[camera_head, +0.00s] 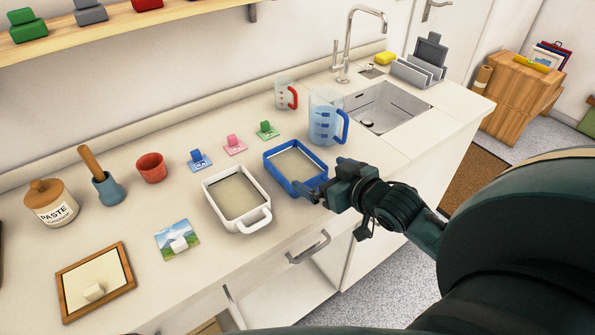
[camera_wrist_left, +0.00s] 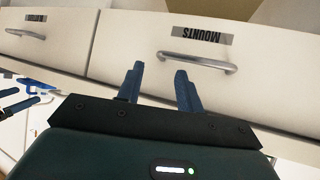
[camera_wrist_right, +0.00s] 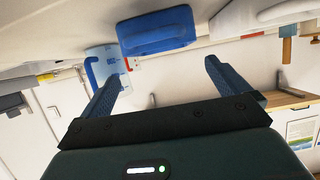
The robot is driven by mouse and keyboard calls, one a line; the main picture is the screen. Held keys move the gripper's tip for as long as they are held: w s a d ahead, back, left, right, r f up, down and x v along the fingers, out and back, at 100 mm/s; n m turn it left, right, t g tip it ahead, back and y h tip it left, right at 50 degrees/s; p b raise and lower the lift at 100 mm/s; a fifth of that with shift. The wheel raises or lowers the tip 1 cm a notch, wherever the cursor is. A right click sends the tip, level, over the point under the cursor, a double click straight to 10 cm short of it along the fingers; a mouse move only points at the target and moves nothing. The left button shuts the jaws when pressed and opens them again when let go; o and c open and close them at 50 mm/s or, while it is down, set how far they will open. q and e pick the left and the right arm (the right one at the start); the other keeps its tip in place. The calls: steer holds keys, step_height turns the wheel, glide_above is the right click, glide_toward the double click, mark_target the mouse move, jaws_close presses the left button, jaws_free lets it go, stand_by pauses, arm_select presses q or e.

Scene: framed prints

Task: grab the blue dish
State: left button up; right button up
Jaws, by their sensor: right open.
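The blue dish (camera_head: 269,169) is a rectangular tray with a pale inside on the counter, right of the white dish (camera_head: 210,204). My right gripper (camera_head: 322,178) is open at the dish's front right corner, with its fingers apart and nothing seen between them. In the right wrist view, the blue dish (camera_wrist_right: 155,32) shows beyond the fingertips of the open right gripper (camera_wrist_right: 163,70). I cannot tell whether a finger touches it. My left gripper (camera_wrist_left: 159,70) is open and empty, facing a drawer front; the head view does not show it.
A measuring jug (camera_head: 325,120) with a blue handle stands close behind the dish, near the sink (camera_head: 392,110). A smaller red-handled jug (camera_head: 286,94) is farther back. Small green, pink and blue stands sit behind the dishes. A drawer handle (camera_wrist_left: 197,62) is before my left gripper.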

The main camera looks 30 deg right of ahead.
mark_target(305, 168)
steer(key=x, duration=0.7)
steer(key=shift+w+a+f, duration=0.1)
steer(key=shift+a+f, duration=0.05)
steer(key=c, duration=0.8)
steer(key=shift+c, duration=0.4)
steer(key=shift+r, duration=0.2)
steer(key=shift+r, duration=0.4)
step_height(305, 168, up, 9)
steer(key=shift+p, duration=0.45)
